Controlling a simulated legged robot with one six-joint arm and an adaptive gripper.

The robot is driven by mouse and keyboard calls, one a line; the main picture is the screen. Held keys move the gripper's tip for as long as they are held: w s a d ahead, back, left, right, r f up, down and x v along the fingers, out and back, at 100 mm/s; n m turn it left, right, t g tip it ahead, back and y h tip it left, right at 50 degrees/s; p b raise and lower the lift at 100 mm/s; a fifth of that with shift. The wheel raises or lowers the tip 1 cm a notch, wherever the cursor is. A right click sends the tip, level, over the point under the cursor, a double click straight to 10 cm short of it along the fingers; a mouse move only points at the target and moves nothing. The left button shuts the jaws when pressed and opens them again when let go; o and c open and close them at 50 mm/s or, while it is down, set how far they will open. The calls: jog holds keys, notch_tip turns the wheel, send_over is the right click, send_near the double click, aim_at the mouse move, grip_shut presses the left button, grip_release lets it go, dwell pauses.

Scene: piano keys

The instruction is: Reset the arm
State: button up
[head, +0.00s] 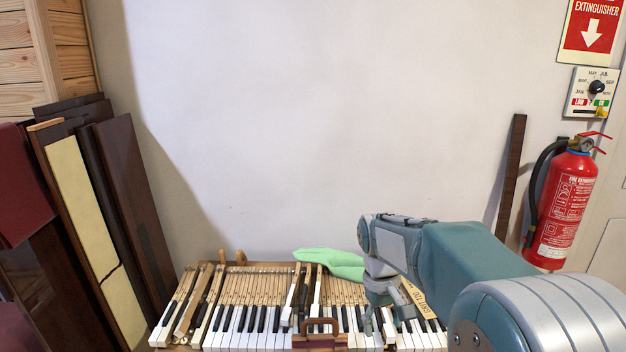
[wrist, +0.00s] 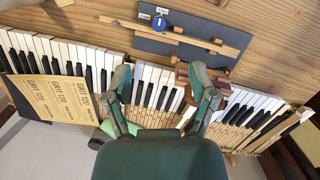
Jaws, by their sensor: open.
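My arm comes in from the lower right of the head view. My gripper (head: 378,322) hangs down over the piano keys (head: 245,320), right of the middle of the keyboard. In the wrist view my gripper (wrist: 160,85) has its two fingers spread apart, with keys (wrist: 150,92) showing between them. Nothing is held between the fingers. I cannot tell how far the fingertips are above the keys.
A green cloth (head: 330,262) lies behind the keys. Sandpaper sheets (wrist: 60,98), a dark board (wrist: 180,42) and a small brown wooden block (head: 318,335) are near the keyboard. Panels (head: 95,220) lean at left; a fire extinguisher (head: 565,205) hangs at right.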

jog(key=s+r+m+t, duration=0.1)
jog(key=s+r+t, duration=0.2)
jog(key=s, duration=0.7)
jog(key=s+d+r+m+t+y, duration=0.1)
jog(key=s+r+m+t, duration=0.1)
jog(key=s, duration=0.8)
jog(key=shift+s+d+r+t, duration=0.2)
jog(key=shift+s+r+t, duration=0.2)
jog(key=shift+r+t, duration=0.65)
jog(key=shift+f, duration=0.2)
